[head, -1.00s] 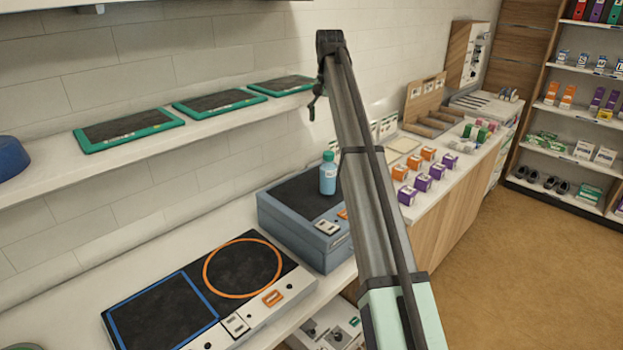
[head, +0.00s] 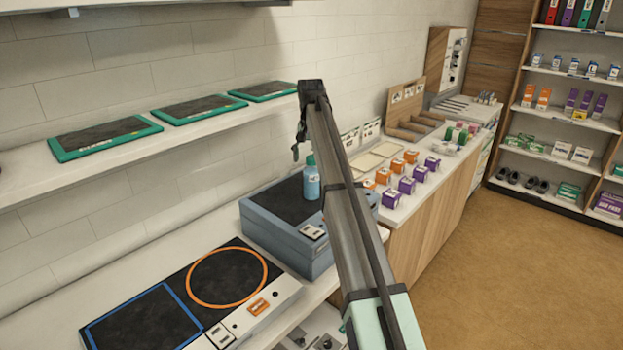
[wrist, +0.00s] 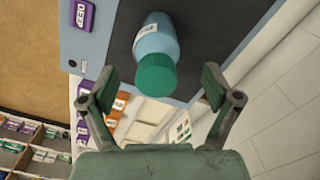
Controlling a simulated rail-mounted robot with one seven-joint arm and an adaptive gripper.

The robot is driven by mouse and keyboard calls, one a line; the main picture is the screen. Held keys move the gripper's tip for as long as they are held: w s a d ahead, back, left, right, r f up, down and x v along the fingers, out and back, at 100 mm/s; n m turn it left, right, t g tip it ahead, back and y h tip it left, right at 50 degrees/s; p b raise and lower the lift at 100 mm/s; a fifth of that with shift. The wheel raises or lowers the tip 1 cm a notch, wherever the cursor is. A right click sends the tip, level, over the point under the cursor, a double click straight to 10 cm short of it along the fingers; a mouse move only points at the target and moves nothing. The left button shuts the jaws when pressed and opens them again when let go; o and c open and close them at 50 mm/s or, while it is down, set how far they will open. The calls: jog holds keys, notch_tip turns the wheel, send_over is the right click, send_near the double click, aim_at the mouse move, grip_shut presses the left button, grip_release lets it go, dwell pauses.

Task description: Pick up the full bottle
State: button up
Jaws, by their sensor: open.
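The bottle (head: 311,178) is light blue with a green cap and a white label. It stands upright on the dark top of a blue-grey box (head: 290,243) on the counter. In the wrist view the bottle (wrist: 156,47) lies ahead of and between my open fingers, cap toward me. My gripper (wrist: 160,80) is open and empty, with a finger on each side of the cap; I cannot tell the exact gap. In the head view my gripper (head: 300,140) is small and dark, just above and beside the bottle. Whether the bottle is full cannot be told.
A black panel with a blue square and an orange ring (head: 228,278) lies left of the box. Orange and purple cartons (head: 407,185) stand on the counter to the right. A shelf with green-framed tablets (head: 105,138) runs above along the wall.

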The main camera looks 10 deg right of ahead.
jog(key=shift+s+f+p, duration=0.2)
jog(key=shift+f+p, duration=0.3)
jog(key=shift+f, duration=0.15)
jog(key=shift+d+f+p, duration=0.1)
jog(key=shift+f+p, duration=0.6)
jog(key=shift+f, duration=1.2)
jog(key=c, duration=1.6)
jog(key=shift+o, duration=0.2)
jog(key=shift+r, duration=0.15)
jog(key=shift+w+r+b, duration=0.1)
jog(key=shift+r+b, duration=0.2)
jog(key=shift+r, duration=0.25)
notch_tip(320, 180, up, 12)
jog(key=b, duration=0.3)
jog(key=shift+w, duration=0.15)
notch_tip(320, 180, up, 5)
jog(key=p, duration=0.4)
send_over(312, 169)
jog(key=w, duration=0.2)
jog(key=shift+d+r+p, duration=0.1)
jog(key=shift+r+p, duration=0.7)
jog(key=shift+p, duration=0.15)
